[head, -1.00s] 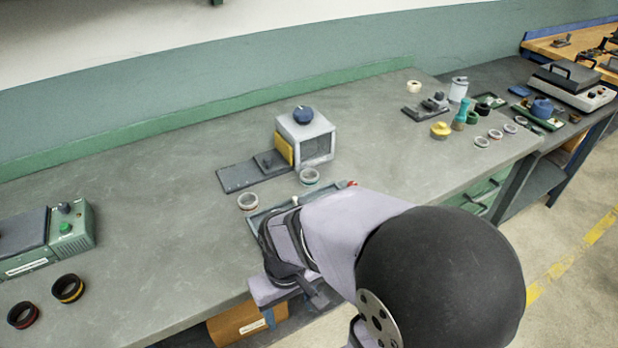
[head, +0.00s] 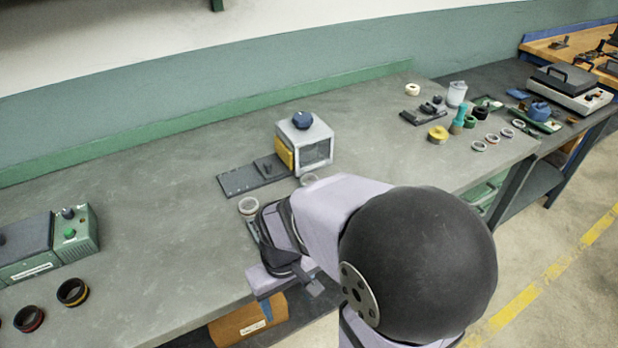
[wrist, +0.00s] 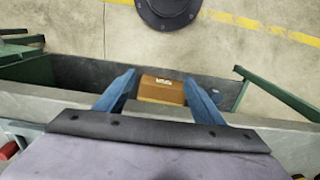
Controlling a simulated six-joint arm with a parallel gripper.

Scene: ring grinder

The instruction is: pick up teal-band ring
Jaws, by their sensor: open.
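A pale ring (head: 308,180) stands on the bench just in front of the grey box machine, partly hidden behind my arm; its band showed teal in the earlier head view. Another pale ring (head: 248,207) with a darker band lies to its left, close to my arm. My gripper (wrist: 158,78) is open and empty in the wrist view, its two blue fingers apart over the bench's front edge. No ring shows in the wrist view.
The grey box machine (head: 305,145) with a blue knob stands behind the rings, with a dark plate (head: 240,180) at its left. Two dark rings lie front left by a green control box (head: 75,235). A brown box (wrist: 162,90) sits below the bench edge.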

